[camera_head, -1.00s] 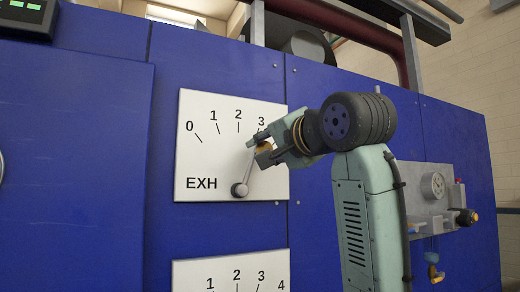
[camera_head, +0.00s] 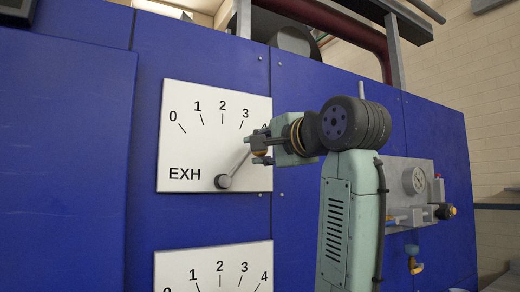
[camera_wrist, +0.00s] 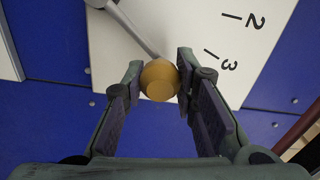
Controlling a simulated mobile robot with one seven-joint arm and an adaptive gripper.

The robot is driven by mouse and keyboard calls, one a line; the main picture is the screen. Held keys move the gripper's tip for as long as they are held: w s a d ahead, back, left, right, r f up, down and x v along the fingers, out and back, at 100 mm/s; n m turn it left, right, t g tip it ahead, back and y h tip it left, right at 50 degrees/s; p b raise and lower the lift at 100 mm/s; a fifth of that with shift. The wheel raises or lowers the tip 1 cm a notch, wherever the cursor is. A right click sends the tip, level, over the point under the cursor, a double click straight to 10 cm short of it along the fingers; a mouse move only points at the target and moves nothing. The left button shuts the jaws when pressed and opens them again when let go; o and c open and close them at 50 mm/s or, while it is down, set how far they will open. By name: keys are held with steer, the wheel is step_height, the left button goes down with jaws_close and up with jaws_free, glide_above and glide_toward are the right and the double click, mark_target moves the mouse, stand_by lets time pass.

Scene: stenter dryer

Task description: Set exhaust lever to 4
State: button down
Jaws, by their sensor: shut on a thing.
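The exhaust lever (camera_head: 236,167) is a grey rod on a round pivot, on the white EXH plate (camera_head: 180,150) numbered 0 to 4. It leans up and right, past the 3 mark, toward the 4 side. In the wrist view my gripper (camera_wrist: 158,70) is shut on the lever's yellow knob (camera_wrist: 160,82), a finger on each side. The lever's rod (camera_wrist: 138,30) also shows there.
A second numbered plate (camera_head: 205,268) lies below on the blue panel (camera_head: 70,150). To the right, a grey box with a gauge (camera_head: 414,180) and small knobs sticks out from the panel. The panel left of the EXH plate is clear.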

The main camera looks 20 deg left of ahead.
steer(key=shift+f, duration=0.1)
steer(key=c, duration=1.3)
jaws_free()
steer(key=v, duration=1.2)
